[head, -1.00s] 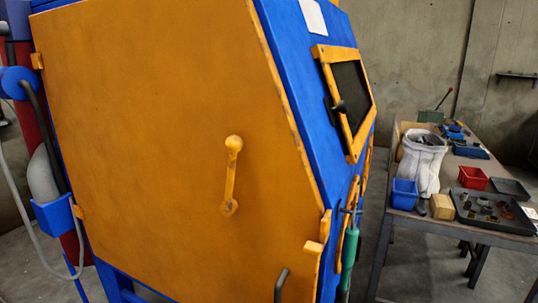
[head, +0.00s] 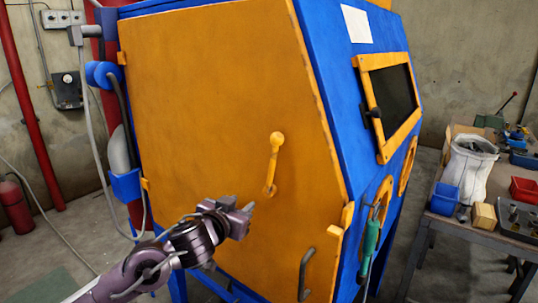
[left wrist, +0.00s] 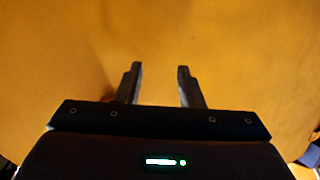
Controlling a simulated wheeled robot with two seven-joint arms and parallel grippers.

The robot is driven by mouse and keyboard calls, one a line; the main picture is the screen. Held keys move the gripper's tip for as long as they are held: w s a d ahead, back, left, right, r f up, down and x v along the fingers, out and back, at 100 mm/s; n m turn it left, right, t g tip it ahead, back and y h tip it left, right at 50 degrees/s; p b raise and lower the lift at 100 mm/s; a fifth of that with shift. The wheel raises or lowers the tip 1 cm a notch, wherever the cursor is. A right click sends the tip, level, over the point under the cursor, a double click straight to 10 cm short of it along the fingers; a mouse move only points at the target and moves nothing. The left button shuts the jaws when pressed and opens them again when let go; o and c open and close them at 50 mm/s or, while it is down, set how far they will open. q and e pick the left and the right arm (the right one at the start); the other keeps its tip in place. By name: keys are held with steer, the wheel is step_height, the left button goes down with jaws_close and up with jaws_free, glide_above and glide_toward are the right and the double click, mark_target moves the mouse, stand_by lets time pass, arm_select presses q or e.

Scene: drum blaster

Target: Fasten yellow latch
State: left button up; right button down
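The yellow latch (head: 273,165) is a lever with a round knob at its upper end, mounted on the orange-yellow side door (head: 200,100) of the blue blaster cabinet. The lever points up, leaning slightly right, with its pivot at the lower end. My left gripper (head: 247,207) is in front of the door, below and left of the latch pivot and apart from it. In the left wrist view the two dark fingers (left wrist: 160,82) are spread with nothing between them, facing the plain door surface. The latch does not show there. My right gripper is not in view.
A grey door handle (head: 306,273) is below the latch. A green-handled tool (head: 371,238) hangs at the cabinet's front. A workbench (head: 470,228) with bins is at the right. A red extinguisher (head: 14,207) stands at the far left.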

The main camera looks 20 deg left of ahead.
arm_select(q)
steer(key=m+t+h, duration=0.1)
steer(key=t+h, duration=0.1)
glide_toward(272, 158)
steer(key=shift+m, duration=0.3)
steer(key=w, duration=0.5)
steer(key=w+d, duration=0.1)
steer(key=w, duration=0.2)
steer(key=shift+w+d+f+p, duration=0.15)
steer(key=shift+p, duration=0.25)
jaws_close()
